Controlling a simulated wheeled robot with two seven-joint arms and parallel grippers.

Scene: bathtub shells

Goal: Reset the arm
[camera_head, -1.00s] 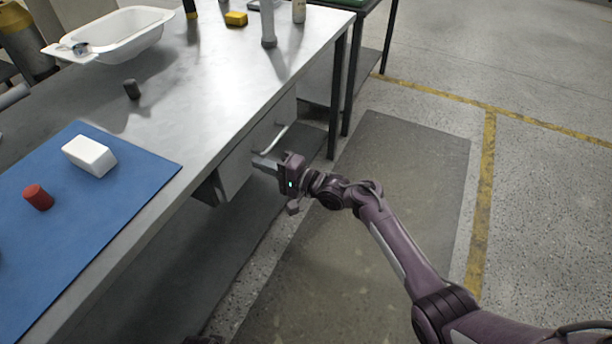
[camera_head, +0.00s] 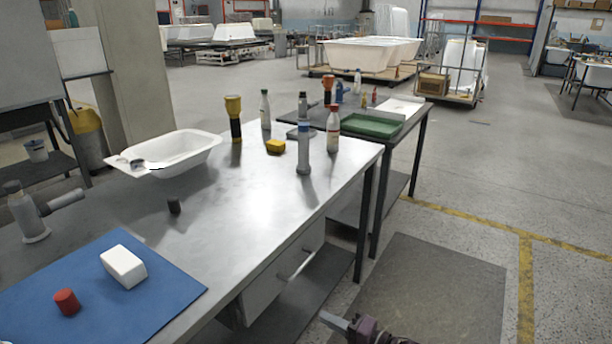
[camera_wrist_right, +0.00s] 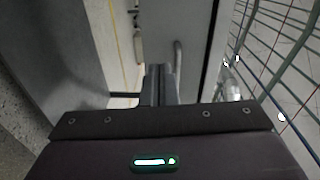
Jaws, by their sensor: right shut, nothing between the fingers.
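My right gripper (camera_head: 336,322) shows at the bottom edge of the head view, beside the workbench (camera_head: 215,262) and over the floor. Its fingers are shut and empty. In the right wrist view the closed fingers (camera_wrist_right: 158,80) point toward a grey drawer front with a bar handle (camera_wrist_right: 178,56). They look apart from the handle, but the distance is hard to judge. Most of my right arm is out of the head view. My left gripper is in neither view.
The drawer unit (camera_head: 268,290) sits beneath. A dark floor mat (camera_head: 440,290) lies clear at right.

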